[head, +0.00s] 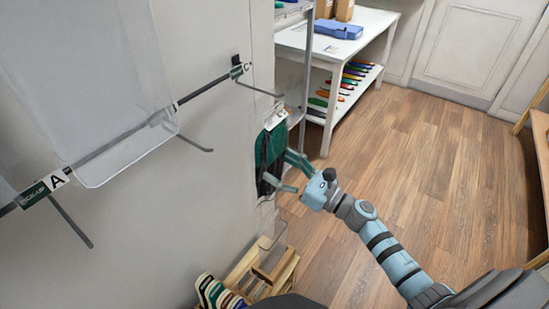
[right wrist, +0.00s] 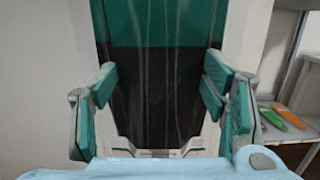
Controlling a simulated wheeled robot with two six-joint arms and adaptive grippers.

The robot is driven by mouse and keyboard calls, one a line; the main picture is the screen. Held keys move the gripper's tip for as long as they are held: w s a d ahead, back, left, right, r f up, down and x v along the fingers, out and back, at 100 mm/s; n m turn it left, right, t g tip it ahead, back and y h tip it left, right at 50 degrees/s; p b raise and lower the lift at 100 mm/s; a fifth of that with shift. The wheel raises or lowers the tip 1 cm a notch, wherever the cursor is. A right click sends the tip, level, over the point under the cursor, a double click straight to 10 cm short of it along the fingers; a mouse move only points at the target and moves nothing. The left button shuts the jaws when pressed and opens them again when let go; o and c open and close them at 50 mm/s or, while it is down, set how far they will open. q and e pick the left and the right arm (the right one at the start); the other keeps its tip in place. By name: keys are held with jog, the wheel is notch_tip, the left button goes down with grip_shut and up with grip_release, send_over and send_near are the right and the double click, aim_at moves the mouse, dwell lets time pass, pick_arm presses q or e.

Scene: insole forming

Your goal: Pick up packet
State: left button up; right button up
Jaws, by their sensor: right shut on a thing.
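The packet (head: 268,150) is green and black in a clear wrapper with a white top. It hangs upright against the pale wall panel, near the panel's right edge. My right gripper (head: 283,170) is at the packet, with its teal fingers around the packet's sides. In the right wrist view the packet (right wrist: 160,70) fills the space between the finger pads of my right gripper (right wrist: 158,100), green above and black below. The gripper is shut on it. My left gripper is not in view.
A rail with hooks and an "A" label (head: 57,180) runs along the wall; a clear packet (head: 120,80) hangs at left. A wooden crate (head: 272,280) with colourful insoles stands below. A white table (head: 375,25) with a blue case (head: 338,28) stands behind. The floor at right is clear.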

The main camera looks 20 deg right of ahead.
jog(key=shift+c, duration=0.3)
jog(key=shift+r, duration=0.6)
jog(key=r+p+v, duration=0.2)
jog(key=p+v, duration=0.2)
jog(key=v, duration=1.3)
jog(key=shift+s+d+r, duration=0.45)
jog(key=shift+r, duration=0.05)
